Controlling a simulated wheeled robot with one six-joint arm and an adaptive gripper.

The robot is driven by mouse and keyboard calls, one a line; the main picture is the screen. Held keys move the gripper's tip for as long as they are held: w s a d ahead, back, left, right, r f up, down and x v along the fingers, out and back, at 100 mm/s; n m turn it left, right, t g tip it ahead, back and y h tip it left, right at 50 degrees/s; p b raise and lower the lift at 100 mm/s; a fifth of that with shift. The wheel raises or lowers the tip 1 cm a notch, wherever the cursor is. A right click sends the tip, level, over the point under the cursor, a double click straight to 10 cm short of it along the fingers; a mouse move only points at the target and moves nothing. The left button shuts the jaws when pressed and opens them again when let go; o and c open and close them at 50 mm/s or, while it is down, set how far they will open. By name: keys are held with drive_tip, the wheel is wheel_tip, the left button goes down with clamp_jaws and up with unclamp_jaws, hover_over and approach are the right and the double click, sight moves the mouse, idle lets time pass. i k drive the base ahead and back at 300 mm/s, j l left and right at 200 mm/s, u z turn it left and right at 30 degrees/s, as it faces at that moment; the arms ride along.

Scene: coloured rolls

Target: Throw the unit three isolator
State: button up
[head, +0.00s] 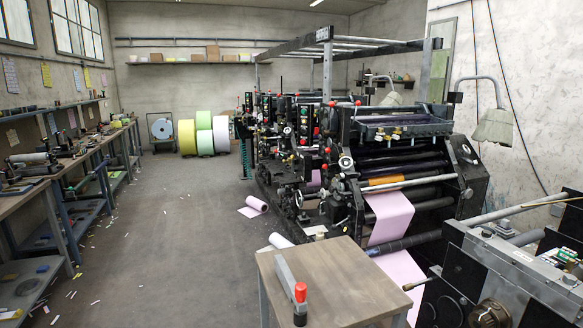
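The black printing press (360,150) stands at the middle right, with several units in a row. Upright control panels with coloured buttons (304,122) and several red knobs (331,103) show on its near side. I cannot tell which of these, if any, is the unit three isolator; no unit number is readable. My gripper is not in view.
A wooden-topped table (350,280) stands in front, bearing a grey bar with a red-and-black handle (300,293). Pink paper (391,218) hangs from the press. A pink roll (257,203) lies on the floor. A workbench (60,172) lines the left wall; the aisle (165,230) is mostly clear.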

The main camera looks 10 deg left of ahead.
sight(293, 169)
drive_tip(key=i+j+u, duration=0.25)
drive_tip(key=j+u, duration=0.15)
drive_tip(key=j, duration=0.25)
drive_tip(key=i+j+u, duration=0.85)
drive_tip(key=j, duration=0.15)
drive_tip(key=i+j, duration=0.2)
drive_tip(key=i, duration=0.3)
drive_tip(key=i+j+u, duration=0.15)
drive_tip(key=i, duration=0.3)
drive_tip(key=i+z, duration=0.25)
drive_tip(key=i, duration=0.65)
drive_tip(key=i+j+z, duration=0.25)
drive_tip(key=i, duration=0.6)
drive_tip(key=i+l+z, duration=0.1)
drive_tip(key=i+z, duration=0.15)
drive_tip(key=i, duration=0.35)
drive_tip(key=i+z, duration=0.3)
drive_tip(key=i, duration=0.35)
drive_tip(key=i+j+z, duration=0.25)
drive_tip(key=i, duration=0.35)
drive_tip(key=i+j+z, duration=0.2)
drive_tip(key=i, duration=0.2)
drive_tip(key=i+z, duration=0.2)
drive_tip(key=i, duration=0.2)
